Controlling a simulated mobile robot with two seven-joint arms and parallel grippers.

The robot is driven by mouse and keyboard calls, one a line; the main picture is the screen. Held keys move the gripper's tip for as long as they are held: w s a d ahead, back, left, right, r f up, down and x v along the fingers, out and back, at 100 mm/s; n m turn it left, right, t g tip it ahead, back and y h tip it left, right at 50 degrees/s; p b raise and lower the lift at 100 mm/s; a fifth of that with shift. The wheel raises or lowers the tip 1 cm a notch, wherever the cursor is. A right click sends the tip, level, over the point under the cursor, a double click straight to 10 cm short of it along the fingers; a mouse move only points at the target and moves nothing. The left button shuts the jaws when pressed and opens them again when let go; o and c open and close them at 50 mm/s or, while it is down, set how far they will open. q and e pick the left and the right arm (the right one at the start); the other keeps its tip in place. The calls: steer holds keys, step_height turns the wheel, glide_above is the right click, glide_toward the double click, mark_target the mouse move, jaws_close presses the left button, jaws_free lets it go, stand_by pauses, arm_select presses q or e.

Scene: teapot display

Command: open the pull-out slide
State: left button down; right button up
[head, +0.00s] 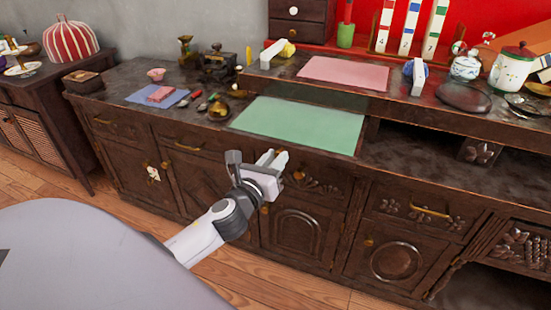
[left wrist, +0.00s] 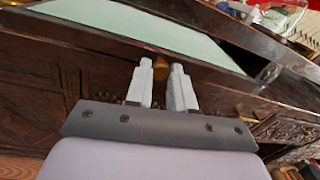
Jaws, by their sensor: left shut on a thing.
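My left gripper (head: 273,157) reaches the front of the dark wooden cabinet, just below the green panel on its top. In the left wrist view the two pale fingers (left wrist: 161,72) are closed around a small brass knob (left wrist: 160,66) at the cabinet's front edge. The knob is hidden behind the fingers in the head view. The green panel (head: 297,126) lies just behind this edge, and it also shows in the left wrist view (left wrist: 130,27). I cannot make out the slide's outline or any gap around it. My right gripper is not in view.
A raised shelf with a pink panel (head: 345,73) stands behind the green one. A brass bell (head: 218,109) and a blue cloth (head: 158,97) lie to the left. Wooden floor (head: 290,280) lies in front.

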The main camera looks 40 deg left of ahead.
arm_select(q)
steer(key=shift+s+d+f, duration=0.15)
steer(key=c, duration=1.1)
jaws_free()
steer(key=shift+c, duration=0.2)
steer(key=shift+o, duration=0.8)
steer(key=shift+s, duration=0.1)
steer(key=s, duration=0.7)
steer(key=shift+d, duration=0.45)
